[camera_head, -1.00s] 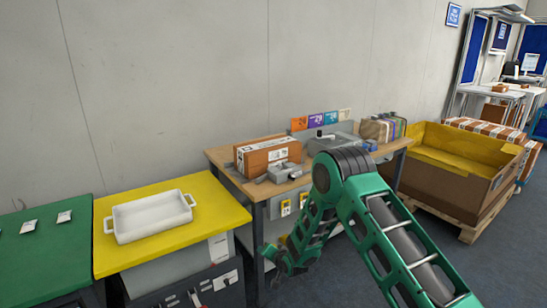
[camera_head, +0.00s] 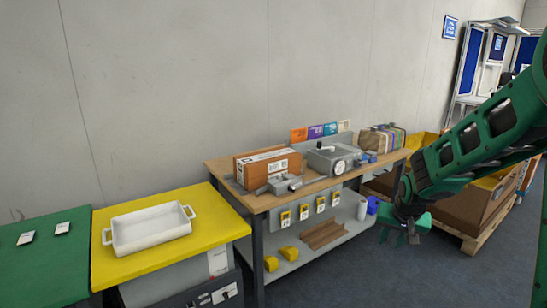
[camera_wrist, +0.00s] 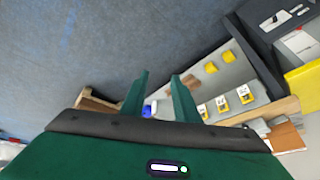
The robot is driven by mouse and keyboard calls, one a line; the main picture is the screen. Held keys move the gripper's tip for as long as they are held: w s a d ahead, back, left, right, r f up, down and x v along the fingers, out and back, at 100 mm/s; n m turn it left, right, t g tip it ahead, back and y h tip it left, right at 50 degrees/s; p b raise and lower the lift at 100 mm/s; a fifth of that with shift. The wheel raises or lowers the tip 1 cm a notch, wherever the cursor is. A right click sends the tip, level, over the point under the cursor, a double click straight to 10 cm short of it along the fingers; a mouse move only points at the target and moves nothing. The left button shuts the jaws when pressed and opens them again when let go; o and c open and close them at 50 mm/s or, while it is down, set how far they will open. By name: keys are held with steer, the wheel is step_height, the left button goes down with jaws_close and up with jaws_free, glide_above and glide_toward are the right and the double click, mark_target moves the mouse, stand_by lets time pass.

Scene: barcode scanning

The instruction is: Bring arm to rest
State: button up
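My green arm reaches in from the right edge in the head view. My gripper (camera_head: 408,236) hangs in front of the right end of the workbench, over the floor. In the wrist view its two green fingers (camera_wrist: 160,90) stand apart with nothing between them at the tips, so it is open and empty. No object is held.
A wooden workbench (camera_head: 222,172) carries a cardboard box (camera_head: 268,168) and a grey device (camera_head: 333,160). Yellow scanners hang below its top. A white tray (camera_head: 150,229) sits on a yellow-topped cabinet (camera_head: 222,222) at left. A large cardboard bin (camera_head: 460,219) stands at right. The floor (camera_head: 375,280) in front is clear.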

steer(key=s+d+r+m+g, duration=0.1)
steer(key=s+d+r, duration=0.25)
steer(key=s, duration=0.65)
steer(key=s+d+r+g, duration=0.2)
steer(key=s+d+r, duration=0.15)
steer(key=s, duration=0.65)
steer(key=s+a+g+y, duration=0.1)
steer(key=s, duration=1.5)
steer(key=shift+s+r+m+g, duration=0.2)
steer(key=shift+r+m+g, duration=0.05)
steer(key=shift+m+g, duration=0.15)
steer(key=shift+w+f, duration=0.25)
steer(key=shift+w, duration=0.4)
